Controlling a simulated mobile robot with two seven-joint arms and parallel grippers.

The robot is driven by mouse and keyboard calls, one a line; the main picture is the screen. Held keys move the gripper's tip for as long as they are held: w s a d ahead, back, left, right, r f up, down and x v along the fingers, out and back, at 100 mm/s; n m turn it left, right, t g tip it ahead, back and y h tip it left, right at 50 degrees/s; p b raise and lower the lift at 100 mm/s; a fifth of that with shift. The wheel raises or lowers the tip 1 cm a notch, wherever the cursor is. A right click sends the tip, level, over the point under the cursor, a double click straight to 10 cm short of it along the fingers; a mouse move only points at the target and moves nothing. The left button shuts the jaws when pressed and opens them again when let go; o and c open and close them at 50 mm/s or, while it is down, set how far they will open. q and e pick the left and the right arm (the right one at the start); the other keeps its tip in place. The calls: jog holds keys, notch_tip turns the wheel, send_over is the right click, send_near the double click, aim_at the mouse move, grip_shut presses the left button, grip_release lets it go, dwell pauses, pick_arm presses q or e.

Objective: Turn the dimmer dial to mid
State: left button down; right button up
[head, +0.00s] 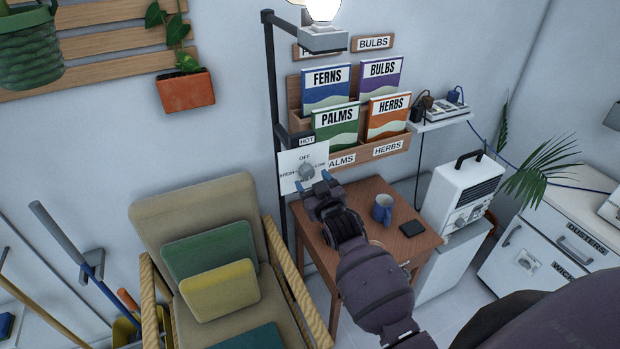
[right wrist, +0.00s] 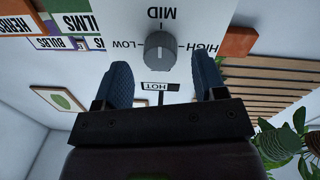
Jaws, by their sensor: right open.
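My right gripper (head: 311,182) is open just in front of the plate. In the wrist view its blue fingers (right wrist: 162,80) are spread wide, one on each side of the dial's line, with nothing between them. My left gripper is not in view.
A black lamp post (head: 272,85) with a HOT tag (head: 307,140) stands beside the plate, its lit lamp above. A wooden table (head: 377,247) below holds a blue mug (head: 382,209) and a dark flat item (head: 411,228). A cushioned chair (head: 195,200) stands left.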

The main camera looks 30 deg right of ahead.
jog(key=s, duration=0.8)
jog(key=shift+a, duration=0.45)
jog(key=shift+f, duration=0.1)
jog(key=s+a+f+g, duration=0.1)
jog(key=s+f+g, duration=0.2)
jog(key=s+f, duration=0.5)
jog(key=s+a+f+g+y, duration=0.1)
jog(key=s+f+g, duration=0.2)
jog(key=s+f, duration=0.5)
jog(key=s+b, duration=0.1)
jog(key=s, duration=0.4)
jog(key=shift+f+y, duration=0.3)
jog(key=shift+f, duration=0.1)
